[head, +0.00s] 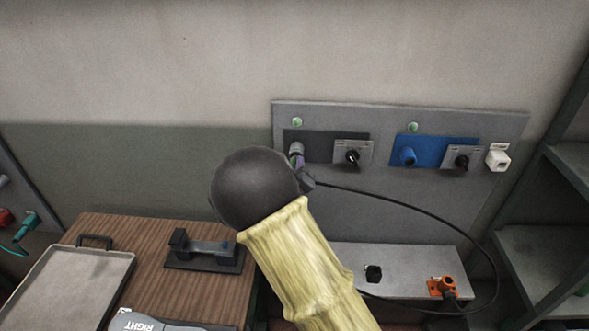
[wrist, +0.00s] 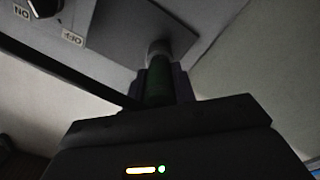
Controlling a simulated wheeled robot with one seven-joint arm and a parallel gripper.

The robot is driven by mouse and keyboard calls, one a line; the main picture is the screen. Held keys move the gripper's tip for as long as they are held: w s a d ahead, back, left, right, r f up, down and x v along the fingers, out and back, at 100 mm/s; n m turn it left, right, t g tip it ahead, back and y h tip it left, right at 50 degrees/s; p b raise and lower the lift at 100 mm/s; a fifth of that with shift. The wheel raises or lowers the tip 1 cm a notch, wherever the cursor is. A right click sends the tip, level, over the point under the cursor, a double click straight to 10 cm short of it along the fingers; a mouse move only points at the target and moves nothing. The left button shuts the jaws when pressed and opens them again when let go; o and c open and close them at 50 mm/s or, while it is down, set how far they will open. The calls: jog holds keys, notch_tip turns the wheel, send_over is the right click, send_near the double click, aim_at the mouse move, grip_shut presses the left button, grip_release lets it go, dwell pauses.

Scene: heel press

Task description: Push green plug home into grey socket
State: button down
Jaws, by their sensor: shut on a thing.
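The green plug (wrist: 158,86) shows in the wrist view between the purple fingers of my gripper (wrist: 163,80), which is shut on it. Its far end meets the light grey socket (wrist: 158,51) on a grey plate; I cannot tell how deep it sits. In the head view the grey socket (head: 296,148) stands out from the dark plate (head: 322,140) at the panel's left. My gripper (head: 301,172) is just below it there, mostly behind my arm's dark round joint. The green plug is hidden in the head view.
A black cable (head: 430,205) loops right from my gripper and down. Below, a grey ledge (head: 400,258) holds an orange fitting (head: 442,287). A wooden bench (head: 140,235) stands left.

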jog(key=shift+w+r, duration=0.1)
jog(key=shift+w, duration=0.55)
dwell(0.5)
jog(key=c, duration=1.1)
grip_release()
jog(key=shift+w, duration=0.1)
jog(key=shift+o, duration=0.2)
jog(key=shift+s+b, duration=0.35)
jog(key=shift+s, duration=0.05)
jog(key=s+b, duration=0.5)
jog(key=s, duration=1.1)
jog(key=shift+s+a, duration=0.3)
jog(key=shift+s, duration=0.1)
